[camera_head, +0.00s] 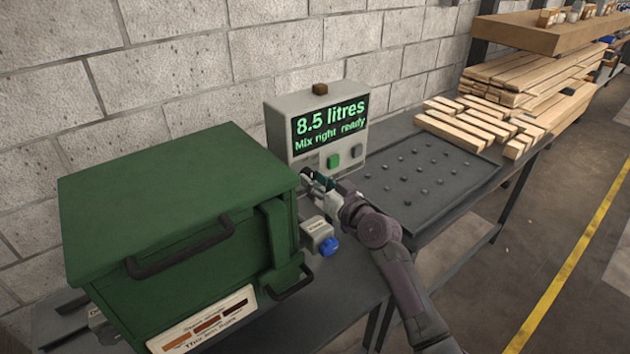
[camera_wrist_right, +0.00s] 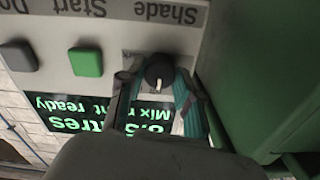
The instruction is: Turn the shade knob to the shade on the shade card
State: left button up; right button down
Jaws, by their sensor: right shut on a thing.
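The black shade knob (camera_wrist_right: 159,70) shows in the right wrist view, with a white pointer line directed towards the display side. The panel label "Shade" shows upside down beside it. My right gripper (camera_head: 311,178) is shut on the knob at the grey control box (camera_head: 285,108); its fingers lie on either side of it. In the head view the gripper hides the knob. A pale card with orange, red-brown and dark brown swatches (camera_head: 207,323) is on the green machine's lower front; its small print is unclear, and I see no mark picking one shade. My left gripper is not in view.
The display (camera_head: 330,122) reads "8.5 litres, Mix right ready". A green button (camera_head: 333,161) and a grey button (camera_head: 357,150) sit beside the knob. The large green machine (camera_head: 170,195) stands close on the left. A blue cap (camera_head: 329,246) is below my gripper. A dark studded tray (camera_head: 425,185) lies right.

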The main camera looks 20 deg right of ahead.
jog(key=shift+m, duration=0.4)
jog(key=m, duration=0.3)
jog(key=shift+m+p, duration=0.3)
jog(key=shift+p, duration=0.1)
jog(key=shift+m+p, duration=0.35)
jog(key=shift+m, duration=1.35)
jog(key=c, duration=0.8)
grip_release()
jog(key=shift+o, duration=0.2)
jog(key=v, duration=1.2)
